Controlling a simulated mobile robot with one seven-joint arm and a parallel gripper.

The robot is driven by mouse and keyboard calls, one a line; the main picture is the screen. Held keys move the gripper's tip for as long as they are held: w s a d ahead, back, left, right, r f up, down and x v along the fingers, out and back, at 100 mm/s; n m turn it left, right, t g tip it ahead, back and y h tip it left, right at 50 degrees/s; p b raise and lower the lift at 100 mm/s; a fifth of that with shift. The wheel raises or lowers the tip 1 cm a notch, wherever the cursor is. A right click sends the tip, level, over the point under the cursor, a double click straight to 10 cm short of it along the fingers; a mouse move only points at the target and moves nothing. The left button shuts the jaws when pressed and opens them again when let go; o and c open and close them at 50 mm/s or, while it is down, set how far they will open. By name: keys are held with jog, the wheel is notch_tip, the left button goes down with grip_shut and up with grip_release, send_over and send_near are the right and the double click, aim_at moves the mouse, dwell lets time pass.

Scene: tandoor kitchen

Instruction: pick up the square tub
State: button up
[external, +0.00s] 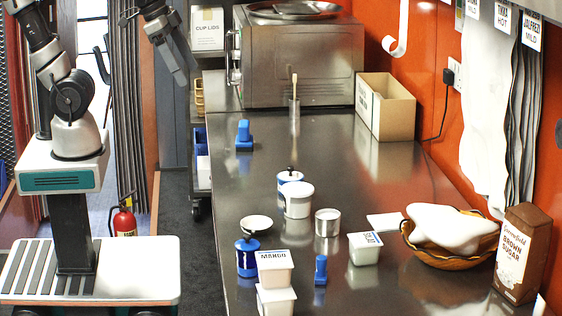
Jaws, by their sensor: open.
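A small white square tub (365,249) with a printed lid stands on the steel counter (335,165), left of the basket. Two more white squarish tubs are stacked at the front: the upper one (275,268) is labelled MANGO and sits on a lower tub (275,300), which is cut by the frame's bottom edge. My gripper (184,78) hangs at the upper left, beyond the counter's left edge and far from all the tubs. It is open, and nothing shows between its fingers.
Near the tubs stand a metal tin (327,223), white containers (298,200), a blue canister (247,258) and a blue stamp-like object (320,270). A basket (450,256) and a brown sugar carton (522,254) stand right. The counter's middle is mostly clear.

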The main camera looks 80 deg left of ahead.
jog(key=w+d+f+m+g+h+b, duration=0.1)
jog(key=w+d+f+m+g+b, duration=0.2)
jog(key=w+d+m, duration=0.65)
jog(key=m+g+h+b, duration=0.2)
jog(key=m+h+b, duration=0.15)
jog(key=m, duration=0.25)
send_near(276, 266)
jog(key=f, duration=0.3)
jog(key=shift+a+f, duration=0.25)
jog(key=shift+a, duration=0.05)
jog(key=shift+a+p+x, duration=0.15)
jog(key=shift+a+x, duration=0.05)
jog(key=shift+x, duration=1.35)
jog(key=shift+a+p+x, duration=0.15)
jog(key=shift+a+x, duration=0.1)
jog(key=shift+x, duration=1.3)
jog(key=shift+f, duration=0.15)
jog(key=c, duration=1.4)
notch_tip(276, 266, up, 9)
jog(key=shift+d, duration=0.1)
jog(key=p+x, duration=0.1)
jog(key=x, duration=0.1)
jog(key=p+x, duration=0.1)
jog(key=x, duration=0.2)
jog(key=shift+d+p, duration=0.4)
jog(key=shift+d, duration=0.05)
jog(key=shift+f, duration=2.05)
